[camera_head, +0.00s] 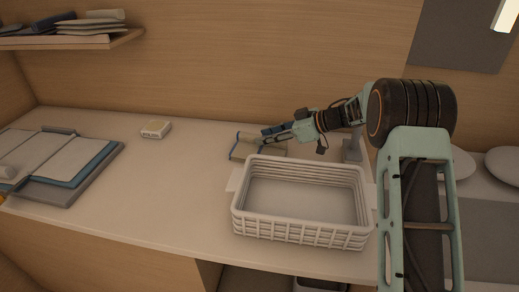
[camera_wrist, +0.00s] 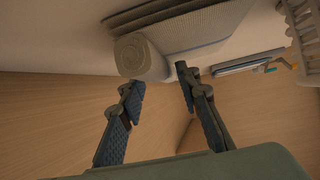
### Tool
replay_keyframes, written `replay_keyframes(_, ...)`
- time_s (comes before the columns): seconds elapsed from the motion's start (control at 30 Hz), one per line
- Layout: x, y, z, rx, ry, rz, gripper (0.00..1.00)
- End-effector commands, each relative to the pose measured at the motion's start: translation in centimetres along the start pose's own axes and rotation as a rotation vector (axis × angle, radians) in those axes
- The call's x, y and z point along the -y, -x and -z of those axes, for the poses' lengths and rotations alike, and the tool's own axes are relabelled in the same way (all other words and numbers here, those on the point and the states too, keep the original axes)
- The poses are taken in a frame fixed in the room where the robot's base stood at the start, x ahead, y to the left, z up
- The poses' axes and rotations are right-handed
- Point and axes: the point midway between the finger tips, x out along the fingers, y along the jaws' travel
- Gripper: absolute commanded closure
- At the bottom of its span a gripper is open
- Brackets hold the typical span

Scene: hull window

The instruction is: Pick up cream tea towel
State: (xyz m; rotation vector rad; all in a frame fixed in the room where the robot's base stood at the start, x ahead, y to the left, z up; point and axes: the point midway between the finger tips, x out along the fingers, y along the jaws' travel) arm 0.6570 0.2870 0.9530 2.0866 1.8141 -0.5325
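A rolled pale cloth (camera_wrist: 140,56), which I take for the cream tea towel, lies just beyond my fingertips in the wrist view, with its round end facing me. It rests by flat grey-white cloths (camera_wrist: 195,28) with a blue edge. In the head view a small cream cloth bundle with blue edges (camera_head: 243,148) is on the counter behind the basket, partly hidden by my gripper (camera_head: 270,133). My gripper, also in the wrist view (camera_wrist: 157,78), has its fingers apart, with nothing visibly held between them. Whether a finger touches the roll I cannot tell.
A white wire basket (camera_head: 300,238), empty, stands on the counter (camera_head: 165,215) close to my gripper. A small pale box (camera_head: 156,129) lies farther left. The front-left counter is clear.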

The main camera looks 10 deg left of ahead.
Motion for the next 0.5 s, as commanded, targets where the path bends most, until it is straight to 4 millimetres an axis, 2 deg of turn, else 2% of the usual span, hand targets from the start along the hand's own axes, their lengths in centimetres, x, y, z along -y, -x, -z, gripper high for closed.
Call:
replay_keyframes(0.03,0.01,0.02,0.00,0.000,0.000,0.000,0.77)
replay_keyframes(0.23,0.01,0.03,0.00,0.000,0.000,0.000,0.99)
replay_keyframes(0.5,0.01,0.04,0.05,0.000,0.001,0.000,1.00)
